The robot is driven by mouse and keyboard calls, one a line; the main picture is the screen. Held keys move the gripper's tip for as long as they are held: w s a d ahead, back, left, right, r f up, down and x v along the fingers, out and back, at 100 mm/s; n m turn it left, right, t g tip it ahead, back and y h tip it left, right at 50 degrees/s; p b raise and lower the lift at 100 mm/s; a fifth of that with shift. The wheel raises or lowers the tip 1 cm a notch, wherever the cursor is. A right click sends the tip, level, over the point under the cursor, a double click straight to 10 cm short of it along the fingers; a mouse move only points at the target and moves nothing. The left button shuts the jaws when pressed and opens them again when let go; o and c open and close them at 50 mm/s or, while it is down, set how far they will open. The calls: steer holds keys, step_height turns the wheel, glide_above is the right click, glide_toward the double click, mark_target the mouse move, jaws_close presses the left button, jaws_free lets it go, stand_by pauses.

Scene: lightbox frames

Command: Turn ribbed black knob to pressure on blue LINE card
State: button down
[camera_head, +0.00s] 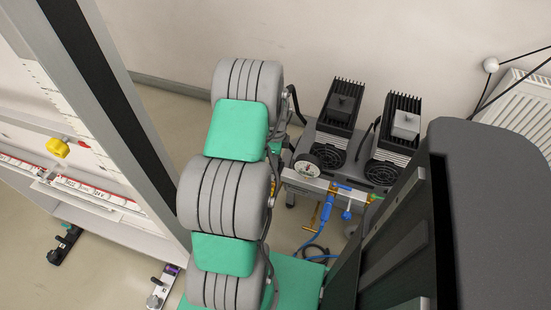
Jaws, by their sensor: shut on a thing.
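A round white-faced pressure gauge (307,168) sits on the left end of a metal manifold (312,183). A blue-handled valve (343,187) and brass fittings (326,208) are to its right. I cannot make out a ribbed black knob or a blue LINE card. My grey and green arm runs up the middle of the view, just left of the gauge, and covers what lies behind it. My gripper cannot be made out; the arm hides that area. What it holds cannot be seen.
Two black finned pump units (341,103) (398,125) stand behind the manifold. Blue hose (318,237) and dark cables hang below it. A white radiator (518,112) is at the right wall.

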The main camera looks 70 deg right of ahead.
steer(key=shift+d, duration=0.1)
stand_by(0.3)
steer(key=c, duration=0.9)
jaws_free()
step_height(320, 180, up, 8)
steer(key=shift+f+p, duration=0.1)
steer(key=shift+p, duration=0.45)
